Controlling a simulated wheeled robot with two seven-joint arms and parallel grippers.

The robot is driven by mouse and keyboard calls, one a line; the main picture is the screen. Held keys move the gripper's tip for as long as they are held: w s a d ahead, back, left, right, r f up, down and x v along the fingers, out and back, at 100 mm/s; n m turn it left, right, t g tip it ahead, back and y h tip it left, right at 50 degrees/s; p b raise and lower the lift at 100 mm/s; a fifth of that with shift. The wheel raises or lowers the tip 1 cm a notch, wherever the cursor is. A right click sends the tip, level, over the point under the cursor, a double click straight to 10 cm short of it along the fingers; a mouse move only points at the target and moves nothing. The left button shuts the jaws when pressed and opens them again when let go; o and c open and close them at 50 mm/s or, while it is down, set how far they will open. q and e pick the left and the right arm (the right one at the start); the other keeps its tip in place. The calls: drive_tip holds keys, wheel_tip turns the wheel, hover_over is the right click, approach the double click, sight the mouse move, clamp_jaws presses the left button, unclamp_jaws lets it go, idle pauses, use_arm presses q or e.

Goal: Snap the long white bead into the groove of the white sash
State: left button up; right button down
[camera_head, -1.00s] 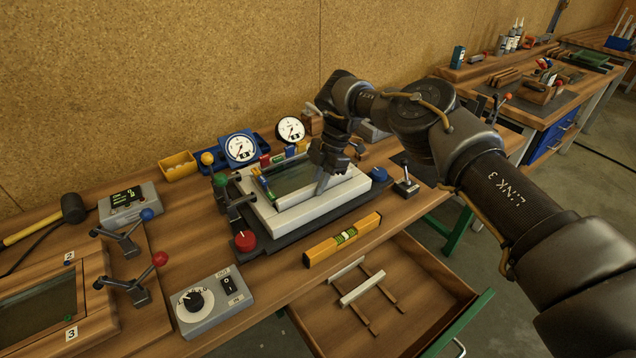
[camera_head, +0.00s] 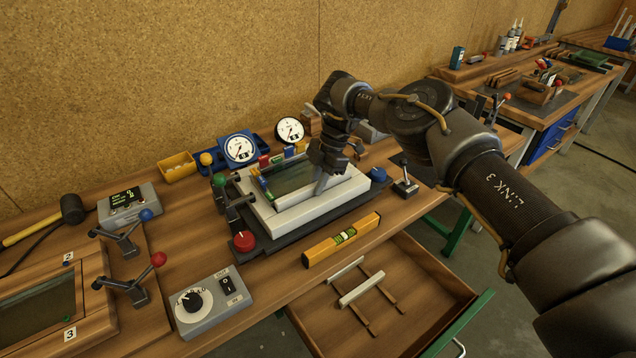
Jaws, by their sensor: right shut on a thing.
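The white sash (camera_head: 292,224) lies flat on a dark base plate on the bench, with a glass pane (camera_head: 290,178) in it. My right gripper (camera_head: 320,194) points down over the near side of the sash, at the pane's edge. It is shut on the long white bead, which is hard to tell apart from the white sash. I cannot tell whether the bead sits in the groove. My left gripper is not in view.
An open drawer (camera_head: 420,308) below holds two white strips (camera_head: 362,288) on brown rails. An orange level (camera_head: 342,240) lies in front of the sash. A red knob (camera_head: 244,241), clamp levers and gauges (camera_head: 240,148) surround it. A switch box (camera_head: 208,300) stands at the front left.

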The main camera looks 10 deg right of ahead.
drive_tip(key=shift+s+a+f, duration=0.15)
drive_tip(key=shift+s+f, duration=0.1)
drive_tip(key=shift+f, duration=0.3)
drive_tip(key=c, duration=1.6)
unclamp_jaws()
drive_tip(key=o, duration=0.3)
drive_tip(key=shift+w+a+f, duration=0.15)
drive_tip(key=shift+w+f, duration=0.05)
drive_tip(key=shift+w, duration=0.05)
drive_tip(key=shift+s, duration=0.1)
drive_tip(key=shift+d+r, duration=0.2)
drive_tip(key=v, duration=0.3)
drive_tip(key=b+v, duration=0.1)
drive_tip(key=v, duration=0.6)
drive_tip(key=shift+w+a+r, duration=0.2)
drive_tip(key=shift+w+r, duration=0.1)
drive_tip(key=shift+r, duration=0.1)
drive_tip(key=shift+w+d+r, duration=0.1)
drive_tip(key=shift+d+r, duration=0.2)
drive_tip(key=shift+r, duration=0.25)
